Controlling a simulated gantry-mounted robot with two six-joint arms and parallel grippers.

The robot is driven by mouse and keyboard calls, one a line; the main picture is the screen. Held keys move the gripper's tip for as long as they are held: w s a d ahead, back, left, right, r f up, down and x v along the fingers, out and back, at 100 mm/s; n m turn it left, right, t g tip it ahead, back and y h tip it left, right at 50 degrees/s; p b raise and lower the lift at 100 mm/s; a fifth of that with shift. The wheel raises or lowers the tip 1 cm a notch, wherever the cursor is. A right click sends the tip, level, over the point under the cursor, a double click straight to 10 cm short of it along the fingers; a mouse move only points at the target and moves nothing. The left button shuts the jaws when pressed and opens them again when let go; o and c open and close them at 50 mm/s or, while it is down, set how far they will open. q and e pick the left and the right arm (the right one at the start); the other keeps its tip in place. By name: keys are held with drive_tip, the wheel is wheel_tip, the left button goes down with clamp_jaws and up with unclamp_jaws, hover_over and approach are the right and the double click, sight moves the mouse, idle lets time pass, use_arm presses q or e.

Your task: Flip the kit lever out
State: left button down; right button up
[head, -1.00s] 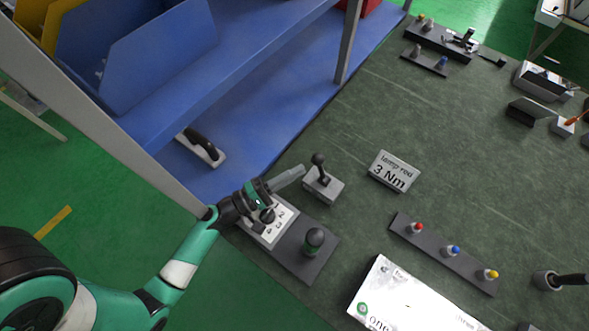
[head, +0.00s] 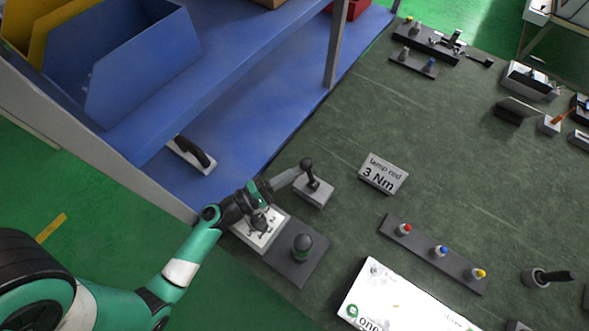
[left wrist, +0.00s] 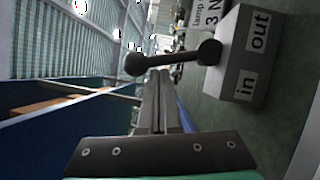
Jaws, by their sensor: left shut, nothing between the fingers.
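The kit lever is a dark stick with a round knob (head: 306,163) on a small light grey box (head: 318,194) on the green work surface. In the left wrist view the lever (left wrist: 170,59) sticks out to the left from its pivot on the box (left wrist: 243,58). The box face carries the labels "in" and "out". My left gripper (head: 300,170) is shut and empty, its fingertips close beside the lever. In the left wrist view the shut fingers (left wrist: 158,85) lie just below the lever; I cannot tell whether they touch it. My right gripper is not in view.
A dark base plate with a black-topped knob (head: 302,246) lies under and beside my left wrist. A "lamp red 3 Nm" sign (head: 384,174) stands right of the lever box. A strip with coloured pegs (head: 434,252) and a bright screen (head: 400,300) lie nearer. A blue shelf (head: 240,140) borders the left.

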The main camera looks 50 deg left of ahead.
use_arm(q)
drive_tip(key=shift+w+d+r+m+p, duration=0.15)
drive_tip(key=shift+r+m+p, duration=0.1)
drive_tip(key=shift+m+p, duration=0.15)
drive_tip(key=shift+d+r+m+g+p, duration=0.4)
drive_tip(key=shift+m+p, duration=0.3)
drive_tip(key=shift+p, duration=0.2)
drive_tip(key=d+m+p, duration=0.1)
drive_tip(key=p, duration=0.1)
drive_tip(key=m+g+p, duration=0.1)
drive_tip(key=p, duration=0.1)
drive_tip(key=w+d+r+m+g+p, duration=0.1)
drive_tip(key=m+p, duration=0.1)
drive_tip(key=shift+d, duration=0.35)
drive_tip(key=shift+w+d+m+y+p, duration=0.1)
drive_tip(key=shift+d+m+y+p, duration=0.25)
drive_tip(key=shift+m, duration=0.15)
drive_tip(key=shift+w+d+f, duration=0.1)
drive_tip(key=shift+d+f, duration=0.1)
drive_tip(key=shift+d+p, duration=0.1)
drive_tip(key=shift+p, duration=0.2)
